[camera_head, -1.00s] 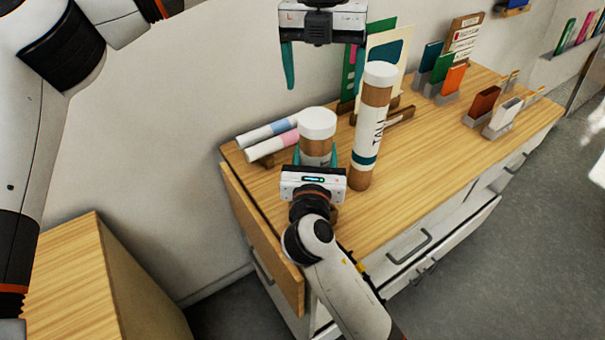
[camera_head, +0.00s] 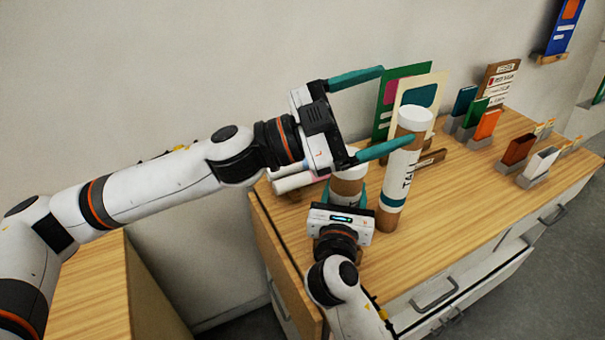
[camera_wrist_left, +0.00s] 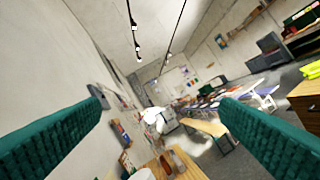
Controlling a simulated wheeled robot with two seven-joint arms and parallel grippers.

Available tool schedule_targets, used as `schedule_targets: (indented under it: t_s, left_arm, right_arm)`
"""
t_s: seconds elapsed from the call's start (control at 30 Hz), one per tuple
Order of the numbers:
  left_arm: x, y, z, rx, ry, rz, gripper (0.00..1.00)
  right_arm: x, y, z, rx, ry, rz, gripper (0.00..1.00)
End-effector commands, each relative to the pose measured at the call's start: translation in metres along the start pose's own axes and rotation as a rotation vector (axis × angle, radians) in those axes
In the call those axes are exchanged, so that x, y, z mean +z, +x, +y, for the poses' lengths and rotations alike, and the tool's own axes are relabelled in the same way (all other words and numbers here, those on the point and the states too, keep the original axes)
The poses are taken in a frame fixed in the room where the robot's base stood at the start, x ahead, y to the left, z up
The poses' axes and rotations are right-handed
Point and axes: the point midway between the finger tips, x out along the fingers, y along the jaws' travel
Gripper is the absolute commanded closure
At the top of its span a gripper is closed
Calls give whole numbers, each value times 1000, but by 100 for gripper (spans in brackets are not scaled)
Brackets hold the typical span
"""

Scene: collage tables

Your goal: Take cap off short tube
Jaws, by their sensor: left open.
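The short brown tube (camera_head: 348,187) stands upright at the table's left end. Its white cap (camera_head: 350,173) is mostly hidden behind my left gripper. My right gripper (camera_head: 344,193) is low at the short tube, with its teal fingers on either side of the body and closed on it. My left gripper (camera_head: 398,106) is open and empty, above the short tube, fingers pointing right. Its lower finger crosses in front of the tall tube (camera_head: 401,168) near its white cap (camera_head: 415,117); I cannot tell if they touch. The left wrist view shows the teal fingers wide apart with nothing between.
White-capped rolls (camera_head: 293,183) lie at the table's back left, partly hidden. Cards (camera_head: 436,92) stand behind the tall tube. Small books in holders (camera_head: 483,125) stand farther right on the wooden table (camera_head: 460,205). The table's front middle is clear.

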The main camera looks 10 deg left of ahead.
Motion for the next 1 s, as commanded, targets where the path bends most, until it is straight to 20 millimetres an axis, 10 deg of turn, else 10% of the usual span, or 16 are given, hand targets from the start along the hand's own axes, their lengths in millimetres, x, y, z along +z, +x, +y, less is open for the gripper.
schedule_targets:
  t_s: [0.5,1.0]
  left_arm:
    - [-75,-117,-29,358,-500,538,15]
    - [-118,-66,-19,366,-515,562,15]
  right_arm:
    - [1,0,0,-1,0,-1,88]
    - [0,0,0,0,0,-1,88]
